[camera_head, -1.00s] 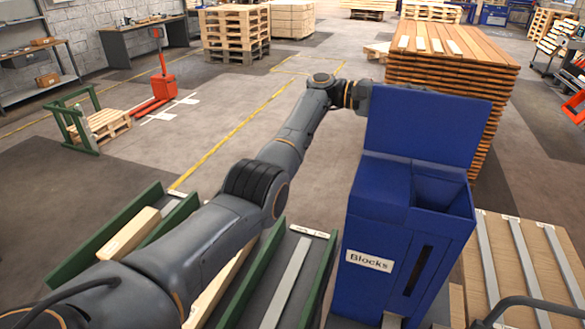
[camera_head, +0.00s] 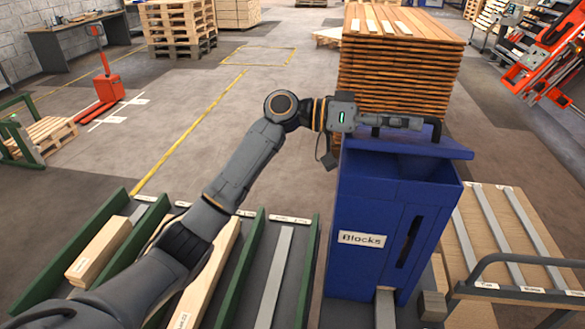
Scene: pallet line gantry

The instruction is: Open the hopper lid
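The blue hopper (camera_head: 350,205) with a "Blocks" label stands right of centre. Its blue lid (camera_head: 455,151) shows as a narrow, foreshortened panel above the back of the hopper top, clearly off upright. A dark handle (camera_head: 437,131) rises above the lid's face. My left gripper (camera_head: 405,122) lies along this handle, its fingers pointing right. The fingers overlap the handle in the picture, so I cannot tell whether they are closed around it. Part of the hopper's opening shows below the lid. My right gripper is out of view.
A tall stack of wooden boards (camera_head: 395,80) stands right behind the hopper. Green-sided lanes (camera_head: 240,262) with wooden pieces lie to the left. A grey cart handle (camera_head: 520,256) and board deck (camera_head: 520,240) are at the right. Open floor lies behind my arm.

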